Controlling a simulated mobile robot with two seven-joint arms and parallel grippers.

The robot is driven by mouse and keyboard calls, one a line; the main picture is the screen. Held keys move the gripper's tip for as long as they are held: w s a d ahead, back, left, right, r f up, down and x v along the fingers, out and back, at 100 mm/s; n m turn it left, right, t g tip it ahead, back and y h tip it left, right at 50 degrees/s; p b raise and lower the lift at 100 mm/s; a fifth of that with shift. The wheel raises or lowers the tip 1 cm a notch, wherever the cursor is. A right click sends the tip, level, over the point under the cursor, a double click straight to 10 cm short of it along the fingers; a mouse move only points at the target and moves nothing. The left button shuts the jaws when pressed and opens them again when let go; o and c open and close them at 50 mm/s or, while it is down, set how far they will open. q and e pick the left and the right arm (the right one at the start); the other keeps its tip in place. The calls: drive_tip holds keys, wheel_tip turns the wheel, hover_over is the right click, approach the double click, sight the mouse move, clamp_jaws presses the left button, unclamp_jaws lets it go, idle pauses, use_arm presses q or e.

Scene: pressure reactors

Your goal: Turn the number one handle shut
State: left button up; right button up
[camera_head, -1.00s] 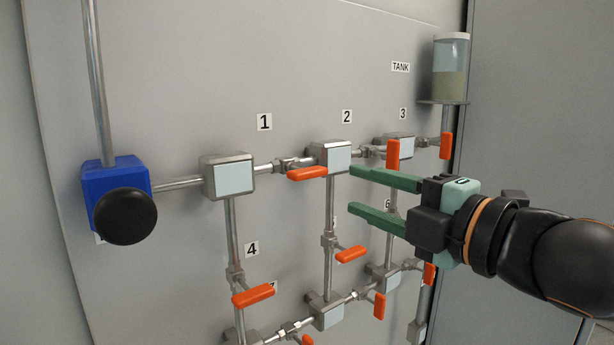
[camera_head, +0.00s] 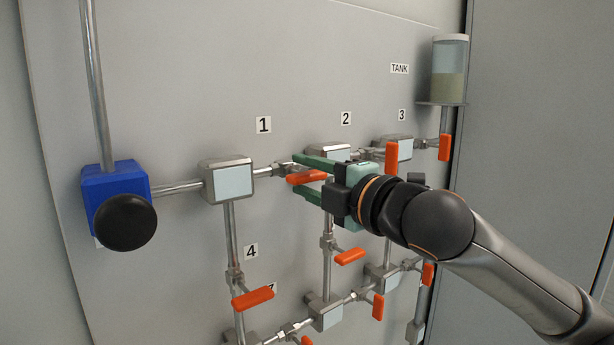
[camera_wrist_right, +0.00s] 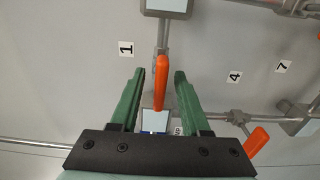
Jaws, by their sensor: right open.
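The number one handle (camera_head: 306,177) is an orange lever on the pipe to the right of the label 1 (camera_head: 264,124). It lies roughly in line with that pipe. My right gripper (camera_head: 303,178) is open, with one green finger above the handle and one below. In the right wrist view the handle (camera_wrist_right: 160,85) stands between the two spread fingers (camera_wrist_right: 160,73), with a gap visible on each side. The grip is not closed on it. My left gripper is not in view.
Block 2 (camera_head: 326,151) is partly hidden behind my right gripper. Other orange handles (camera_head: 351,256) (camera_head: 391,158) are on nearby pipes. A blue box with a black knob (camera_head: 125,221) is at left, and a tank (camera_head: 450,70) at upper right.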

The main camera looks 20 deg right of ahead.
drive_tip(key=shift+c, duration=0.2)
clamp_jaws()
